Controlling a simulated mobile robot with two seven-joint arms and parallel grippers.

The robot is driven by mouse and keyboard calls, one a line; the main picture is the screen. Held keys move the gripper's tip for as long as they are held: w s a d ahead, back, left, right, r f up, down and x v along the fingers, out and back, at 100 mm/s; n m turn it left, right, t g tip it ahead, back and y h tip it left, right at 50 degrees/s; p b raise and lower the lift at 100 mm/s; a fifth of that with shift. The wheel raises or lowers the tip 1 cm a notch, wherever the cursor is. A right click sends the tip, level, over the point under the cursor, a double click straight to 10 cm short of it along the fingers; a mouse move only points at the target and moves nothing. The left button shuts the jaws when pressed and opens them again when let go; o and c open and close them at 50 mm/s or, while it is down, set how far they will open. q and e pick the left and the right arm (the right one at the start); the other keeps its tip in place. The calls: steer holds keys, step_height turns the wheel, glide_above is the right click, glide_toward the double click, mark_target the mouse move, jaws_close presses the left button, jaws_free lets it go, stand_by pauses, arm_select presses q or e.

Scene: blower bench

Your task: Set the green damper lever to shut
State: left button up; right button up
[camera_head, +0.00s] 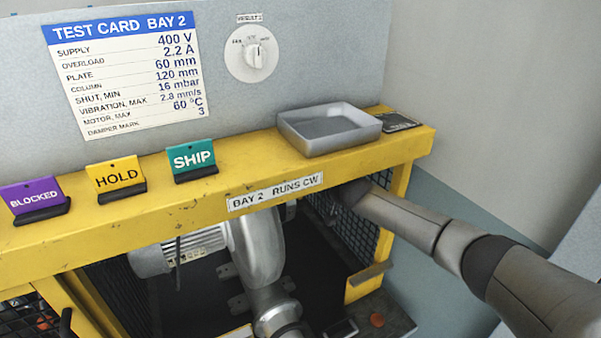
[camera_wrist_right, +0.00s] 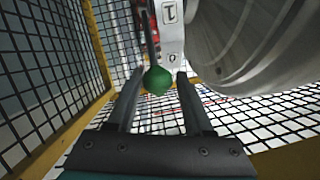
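The green damper lever's ball knob (camera_wrist_right: 157,80) shows in the right wrist view, on a thin dark rod (camera_wrist_right: 151,35) that runs upward. A white plate (camera_wrist_right: 171,30) behind the rod carries a mark like "1" above and "0" below. My right gripper (camera_wrist_right: 159,92) is open, its fingers on either side of the knob in the picture. I cannot tell whether the knob is between the fingertips or just beyond them. In the head view my right arm reaches into the yellow bay, and its gripper and the lever are hidden. My left gripper is not in view.
Black mesh (camera_wrist_right: 45,80) walls the bay closely on the left. The grey blower housing (camera_wrist_right: 250,40) crowds the right. In the head view, a yellow beam (camera_head: 245,165) crosses above the blower (camera_head: 255,245), bearing a grey tray (camera_head: 330,128) and BLOCKED, HOLD and SHIP signs.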

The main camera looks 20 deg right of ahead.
steer(key=shift+o, duration=1.2)
steer(key=shift+f, duration=0.1)
steer(key=shift+d, duration=0.1)
steer(key=shift+s, duration=0.1)
steer(key=shift+s, duration=0.1)
steer(key=shift+s+d, duration=0.15)
steer(key=shift+s, duration=0.45)
steer(key=v, duration=0.6)
steer(key=shift+r, duration=0.25)
steer(key=shift+c, duration=0.4)
